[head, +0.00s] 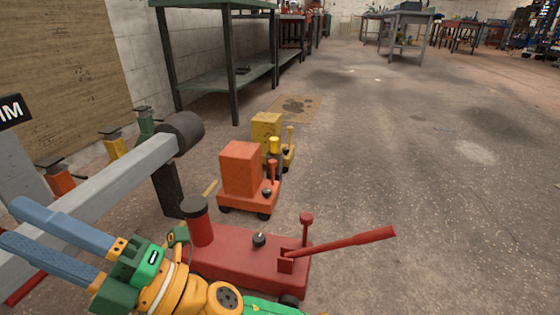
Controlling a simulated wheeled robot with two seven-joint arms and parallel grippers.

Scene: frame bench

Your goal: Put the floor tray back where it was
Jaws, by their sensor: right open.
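No floor tray shows clearly in the head view. A flat tan square with dark stains (297,108) lies on the floor beyond the yellow machine; I cannot tell whether it is a tray or a sheet. My right gripper (14,223) is at the lower left, its two blue fingers apart and pointing left. Nothing shows between the fingers. In the picture they overlap the grey beam; I cannot tell whether they touch it. My left gripper is not in view.
A red floor jack (250,262) with a raised handle stands close by my right wrist. Behind it stand an orange machine (242,170) and a yellow one (266,126). A grey beam (100,198) crosses the left. Open floor (430,190) lies to the right.

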